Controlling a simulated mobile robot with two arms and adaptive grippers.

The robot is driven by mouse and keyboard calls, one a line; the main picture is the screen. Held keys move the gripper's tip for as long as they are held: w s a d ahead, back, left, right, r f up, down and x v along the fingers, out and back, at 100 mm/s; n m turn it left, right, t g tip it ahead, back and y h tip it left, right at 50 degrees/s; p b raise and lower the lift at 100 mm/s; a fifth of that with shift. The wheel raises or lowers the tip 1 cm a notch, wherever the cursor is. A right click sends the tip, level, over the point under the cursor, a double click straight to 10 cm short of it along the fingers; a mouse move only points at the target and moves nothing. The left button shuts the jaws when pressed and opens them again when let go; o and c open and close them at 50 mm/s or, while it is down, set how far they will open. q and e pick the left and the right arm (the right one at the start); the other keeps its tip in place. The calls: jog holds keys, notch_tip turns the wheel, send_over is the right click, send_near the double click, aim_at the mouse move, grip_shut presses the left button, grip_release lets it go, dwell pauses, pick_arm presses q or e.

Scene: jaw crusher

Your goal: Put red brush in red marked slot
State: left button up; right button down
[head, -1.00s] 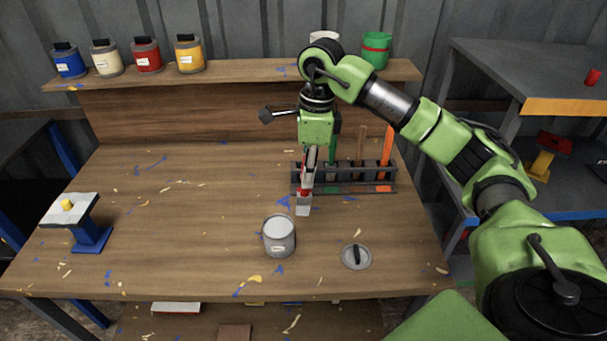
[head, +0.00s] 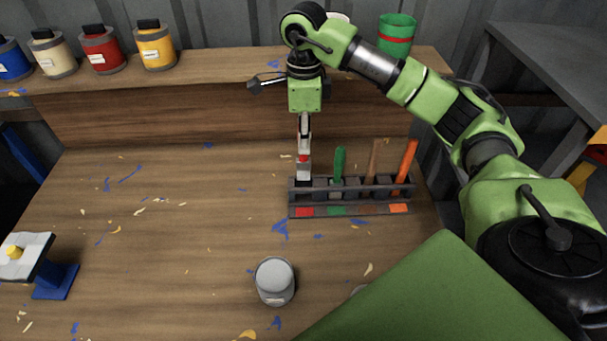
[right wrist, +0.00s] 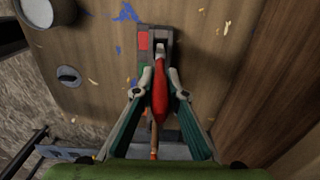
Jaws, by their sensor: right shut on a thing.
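My right gripper (head: 303,146) points down at the left end of the dark brush rack (head: 352,210). It is shut on the red brush (head: 303,168), which hangs upright with its pale end down. That end is at the rack's leftmost slot, above the red mark (head: 305,212); how deep it sits I cannot tell. In the right wrist view, the red handle (right wrist: 160,92) lies between the fingers, and the pale end is beside the red mark (right wrist: 143,40). My left gripper is not in view.
Green (head: 338,165), brown (head: 374,160) and orange (head: 406,165) brushes stand in the other slots. A grey can (head: 274,280) stands in front of the rack. Paint cans line the shelf behind.

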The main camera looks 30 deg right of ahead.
aim_at(305, 160)
notch_tip(305, 160, down, 4)
jog(key=shift+d+f+p, duration=0.1)
jog(key=shift+d+p, duration=0.05)
jog(key=shift+p, duration=0.25)
notch_tip(305, 160, down, 4)
jog(key=shift+r+p, duration=0.2)
jog(key=shift+p, duration=0.3)
jog(key=shift+f, duration=0.35)
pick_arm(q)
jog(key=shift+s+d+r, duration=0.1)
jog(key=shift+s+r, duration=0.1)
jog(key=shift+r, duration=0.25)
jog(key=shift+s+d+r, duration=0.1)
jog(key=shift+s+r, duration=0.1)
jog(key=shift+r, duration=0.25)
pick_arm(e)
jog(key=c, duration=2)
grip_release()
jog(key=shift+c, duration=0.2)
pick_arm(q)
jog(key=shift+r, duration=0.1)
